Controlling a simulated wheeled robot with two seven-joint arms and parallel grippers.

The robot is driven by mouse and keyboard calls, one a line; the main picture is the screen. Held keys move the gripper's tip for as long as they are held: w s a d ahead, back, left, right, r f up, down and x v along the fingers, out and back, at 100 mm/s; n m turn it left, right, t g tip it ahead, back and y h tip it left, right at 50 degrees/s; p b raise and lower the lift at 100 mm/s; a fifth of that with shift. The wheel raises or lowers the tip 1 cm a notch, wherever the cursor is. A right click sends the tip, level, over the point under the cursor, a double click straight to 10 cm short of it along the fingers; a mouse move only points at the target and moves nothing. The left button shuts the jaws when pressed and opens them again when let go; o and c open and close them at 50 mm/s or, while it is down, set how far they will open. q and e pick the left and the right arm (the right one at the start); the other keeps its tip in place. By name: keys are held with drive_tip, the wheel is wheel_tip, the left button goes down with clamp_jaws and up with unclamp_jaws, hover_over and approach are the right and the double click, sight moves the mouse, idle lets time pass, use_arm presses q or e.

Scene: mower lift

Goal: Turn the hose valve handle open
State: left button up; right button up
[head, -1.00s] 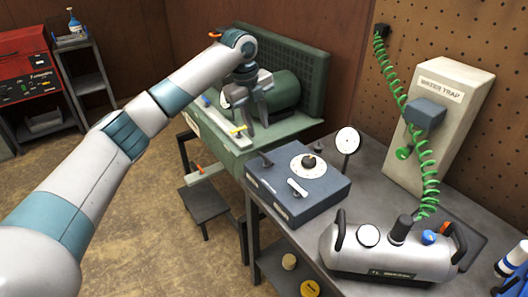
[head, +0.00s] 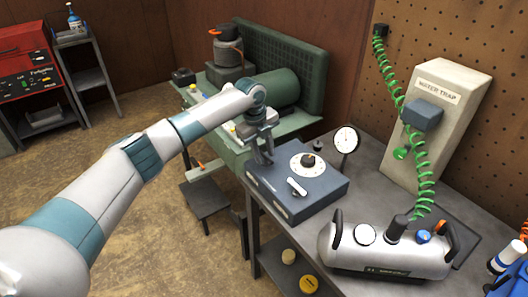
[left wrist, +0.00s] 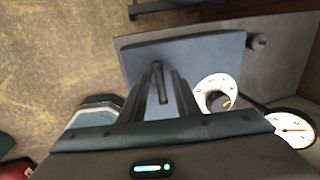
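A blue-grey box (head: 318,201) stands on the grey bench, with a white-faced dial (head: 297,165) and a small pale lever (head: 297,187) on top. My left gripper (head: 265,160) is at the box's far left corner and hides the dark handle there. In the left wrist view a dark bar-shaped handle (left wrist: 160,78) rises between the two fingers of my left gripper (left wrist: 156,92). The fingers are apart, one on each side; I cannot tell whether either touches it. The dial also shows in that view (left wrist: 218,90). My right gripper is not in view.
A round gauge (head: 346,140) stands behind the box. A silver tank (head: 388,247) with dark handles is at the front right. A green coiled hose (head: 425,170) hangs before the water trap cabinet (head: 457,110). A green machine (head: 275,95) lies beyond my arm.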

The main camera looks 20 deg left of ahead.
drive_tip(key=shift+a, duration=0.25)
use_arm(q)
clamp_jaws()
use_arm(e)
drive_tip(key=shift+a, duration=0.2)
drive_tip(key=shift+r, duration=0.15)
